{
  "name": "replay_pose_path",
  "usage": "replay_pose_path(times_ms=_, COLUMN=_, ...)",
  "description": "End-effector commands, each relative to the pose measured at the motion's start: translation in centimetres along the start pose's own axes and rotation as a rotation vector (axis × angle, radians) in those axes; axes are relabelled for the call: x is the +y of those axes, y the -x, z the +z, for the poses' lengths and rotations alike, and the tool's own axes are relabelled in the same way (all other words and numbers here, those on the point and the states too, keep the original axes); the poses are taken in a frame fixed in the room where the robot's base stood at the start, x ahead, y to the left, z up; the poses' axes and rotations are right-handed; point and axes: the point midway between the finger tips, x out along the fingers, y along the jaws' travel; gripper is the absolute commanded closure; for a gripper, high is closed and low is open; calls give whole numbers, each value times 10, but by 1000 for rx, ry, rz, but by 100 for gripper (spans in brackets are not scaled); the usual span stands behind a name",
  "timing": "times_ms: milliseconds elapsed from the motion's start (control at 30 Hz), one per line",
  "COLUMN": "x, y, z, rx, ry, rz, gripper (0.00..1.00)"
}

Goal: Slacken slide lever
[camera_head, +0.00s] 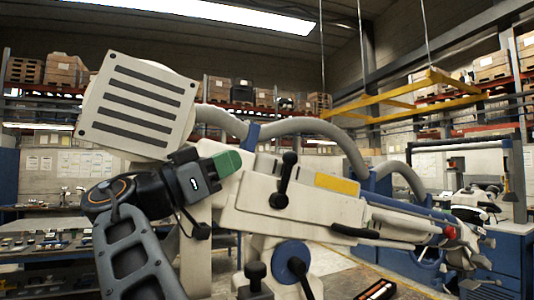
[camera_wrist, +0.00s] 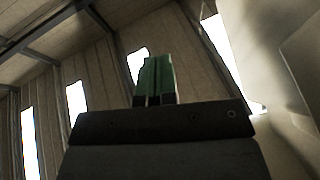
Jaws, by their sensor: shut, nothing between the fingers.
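My gripper (camera_head: 228,162) has green fingers that are closed together and empty. It is beside the upper left part of the cream microscope arm (camera_head: 252,205). A black lever with a round knob (camera_head: 284,178) stands upright on the arm's side, to the right of my fingertips and apart from them. A second black lever (camera_head: 298,268) is on a blue round hub (camera_head: 291,252) lower down. I cannot tell which one is the slide lever. In the wrist view, the shut fingers (camera_wrist: 155,80) point up at the ceiling; no lever shows there.
A cream slotted box (camera_head: 138,105) is above my gripper, with grey hoses (camera_head: 330,130) running right. A black knob (camera_head: 255,275) stands low in front. A pale surface (camera_wrist: 295,60) is close on the right in the wrist view. A microscope head (camera_head: 470,205) is at the far right.

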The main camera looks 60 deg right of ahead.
Motion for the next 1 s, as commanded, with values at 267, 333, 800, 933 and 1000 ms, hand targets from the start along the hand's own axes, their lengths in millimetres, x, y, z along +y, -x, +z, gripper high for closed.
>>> replay_pose_path(times_ms=267, x=1, y=-56, z=-4, rx=-1, ry=2, rz=5, gripper=100)
replay_pose_path(times_ms=333, x=1, y=-66, z=-4, rx=-1, ry=2, rz=4, gripper=100)
replay_pose_path(times_ms=800, x=0, y=-89, z=28, rx=-1, ry=-1, rz=-3, gripper=100)
replay_pose_path(times_ms=933, x=0, y=-89, z=28, rx=-1, ry=-2, rz=-4, gripper=100)
replay_pose_path(times_ms=1000, x=0, y=-89, z=28, rx=-1, ry=-3, rz=-4, gripper=100)
